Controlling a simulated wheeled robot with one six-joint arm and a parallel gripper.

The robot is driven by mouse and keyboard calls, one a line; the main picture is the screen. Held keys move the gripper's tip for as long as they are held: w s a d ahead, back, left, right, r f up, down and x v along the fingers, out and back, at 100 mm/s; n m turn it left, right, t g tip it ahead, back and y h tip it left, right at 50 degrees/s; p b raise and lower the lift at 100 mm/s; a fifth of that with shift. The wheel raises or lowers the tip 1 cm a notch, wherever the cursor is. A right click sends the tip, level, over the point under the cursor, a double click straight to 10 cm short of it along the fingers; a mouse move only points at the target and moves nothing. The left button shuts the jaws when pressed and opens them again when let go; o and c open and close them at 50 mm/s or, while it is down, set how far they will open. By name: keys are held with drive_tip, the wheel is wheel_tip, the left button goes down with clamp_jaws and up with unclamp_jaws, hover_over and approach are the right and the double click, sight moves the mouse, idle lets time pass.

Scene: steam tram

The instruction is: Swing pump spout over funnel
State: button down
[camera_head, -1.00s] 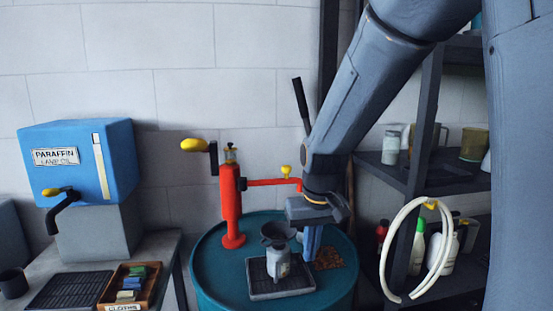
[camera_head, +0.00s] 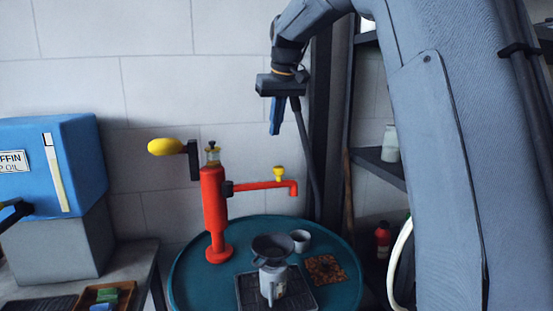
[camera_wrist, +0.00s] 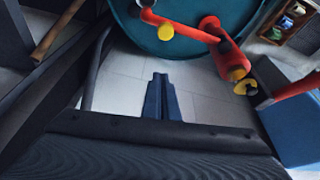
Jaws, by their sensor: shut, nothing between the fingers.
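The red pump (camera_head: 215,215) stands upright on the teal drum. Its red spout (camera_head: 262,185) reaches out to the picture's right, bears a yellow knob (camera_head: 279,173) and turns down at its end. A dark funnel (camera_head: 272,246) sits on a light can (camera_head: 272,284) on a dark grid tray. In the head view the spout's tip appears above and slightly right of the funnel; its depth relative to the funnel is hard to tell. My gripper (camera_head: 275,130) is shut and empty, up above the spout and apart from it. It also shows in the wrist view (camera_wrist: 160,77), where the funnel is not seen.
The drum top (camera_head: 196,262) also holds a small cup (camera_head: 300,240) and a brown patterned mat (camera_head: 325,269). A blue oil tank (camera_head: 85,160) stands at left. Dark shelving (camera_head: 376,165) is at right. A dark upright pole or hose is close behind my gripper.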

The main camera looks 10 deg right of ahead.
wheel_tip(320, 180, down, 10)
drive_tip(key=p, duration=0.4)
drive_tip(key=shift+s+p, duration=0.3)
drive_tip(key=shift+p, duration=0.05)
drive_tip(key=shift+s+d, duration=0.15)
idle(0.3)
